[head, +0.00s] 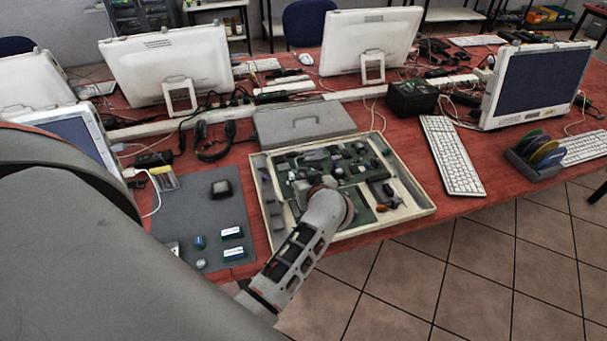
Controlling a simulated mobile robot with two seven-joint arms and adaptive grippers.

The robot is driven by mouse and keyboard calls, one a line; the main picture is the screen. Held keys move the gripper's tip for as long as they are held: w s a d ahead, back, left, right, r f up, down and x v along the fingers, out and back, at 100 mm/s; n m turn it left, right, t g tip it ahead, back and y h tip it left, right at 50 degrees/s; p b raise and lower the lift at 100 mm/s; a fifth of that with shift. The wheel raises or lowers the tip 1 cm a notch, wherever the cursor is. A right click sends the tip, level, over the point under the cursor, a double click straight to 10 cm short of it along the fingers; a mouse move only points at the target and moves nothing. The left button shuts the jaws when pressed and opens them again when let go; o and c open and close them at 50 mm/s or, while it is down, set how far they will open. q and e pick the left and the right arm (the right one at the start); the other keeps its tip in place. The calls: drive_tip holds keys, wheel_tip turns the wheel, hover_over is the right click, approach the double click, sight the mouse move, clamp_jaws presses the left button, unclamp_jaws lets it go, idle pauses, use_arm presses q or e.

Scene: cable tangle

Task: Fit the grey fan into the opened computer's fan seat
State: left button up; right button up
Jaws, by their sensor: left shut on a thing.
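The opened computer is a shallow beige case (410,212) with green boards and dark parts inside, lying near the table's front edge. My left arm comes in from the left, and my left gripper (318,188) is over the middle front of the case. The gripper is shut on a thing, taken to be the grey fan. My own wrist hides most of the fingers and the held thing. I cannot make out the fan seat or whether the held thing touches the case. My right gripper is not in view.
Left of the case, a dark mat (196,208) bears a black square part (221,187) and several small blocks. A closed grey box (303,124) stands right behind the case. A white keyboard (452,155) and a disc rack (540,155) lie to the right. Monitors and cables fill the back.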

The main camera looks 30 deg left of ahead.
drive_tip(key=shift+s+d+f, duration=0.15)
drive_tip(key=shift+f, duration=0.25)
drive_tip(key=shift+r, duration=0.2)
use_arm(q)
drive_tip(key=shift+p, duration=0.5)
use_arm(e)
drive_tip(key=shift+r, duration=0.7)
use_arm(q)
drive_tip(key=shift+p, duration=0.3)
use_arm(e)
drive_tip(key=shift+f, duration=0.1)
use_arm(q)
drive_tip(key=shift+p, duration=0.4)
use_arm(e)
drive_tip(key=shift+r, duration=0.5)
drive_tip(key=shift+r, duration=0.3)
